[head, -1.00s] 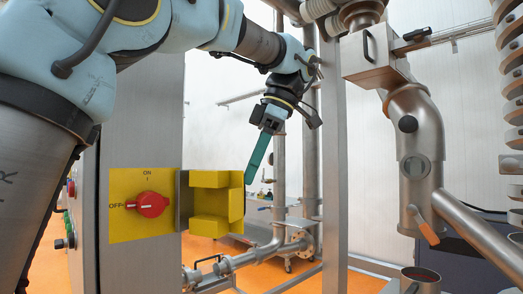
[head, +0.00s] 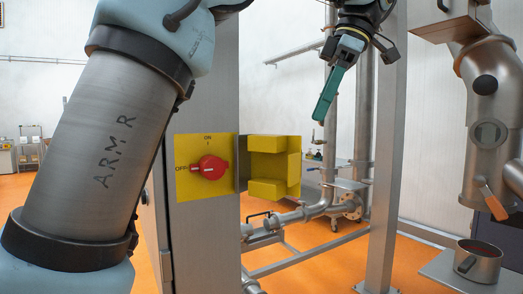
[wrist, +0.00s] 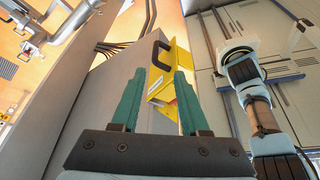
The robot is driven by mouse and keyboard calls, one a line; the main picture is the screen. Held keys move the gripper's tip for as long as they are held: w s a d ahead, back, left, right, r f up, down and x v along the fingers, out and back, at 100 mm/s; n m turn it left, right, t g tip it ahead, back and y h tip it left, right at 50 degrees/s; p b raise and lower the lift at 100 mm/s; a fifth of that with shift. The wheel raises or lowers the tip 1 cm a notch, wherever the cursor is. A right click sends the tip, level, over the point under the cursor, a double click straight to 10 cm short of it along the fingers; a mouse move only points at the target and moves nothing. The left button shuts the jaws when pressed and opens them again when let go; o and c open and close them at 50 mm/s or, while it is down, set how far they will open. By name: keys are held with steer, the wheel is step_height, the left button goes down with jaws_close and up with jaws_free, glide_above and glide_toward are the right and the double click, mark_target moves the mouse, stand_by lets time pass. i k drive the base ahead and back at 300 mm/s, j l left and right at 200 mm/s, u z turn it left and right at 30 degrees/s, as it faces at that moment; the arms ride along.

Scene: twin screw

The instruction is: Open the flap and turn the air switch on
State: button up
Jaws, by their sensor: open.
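The yellow switch plate (head: 222,145) is on the side of a grey metal cabinet. Its red rotary knob (head: 209,167) has its pointer to the left, at the OFF mark; the ON mark is above it. The yellow box-shaped flap (head: 268,187) stands swung open to the right of the plate, its hollow side showing. My gripper (head: 321,119) has green fingers and hangs above and right of the flap, apart from it in the picture. In the wrist view my gripper (wrist: 157,72) is open and empty, with yellow parts of the switch unit (wrist: 181,62) beyond the fingers.
The grey cabinet (head: 205,250) stands left of a metal post (head: 384,180). Steel pipes (head: 290,220) run low behind the flap. A metal pot (head: 478,262) stands at the lower right. My upper arm fills the left of the head view.

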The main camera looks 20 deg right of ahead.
mark_target(211, 168)
steer(key=k, duration=1)
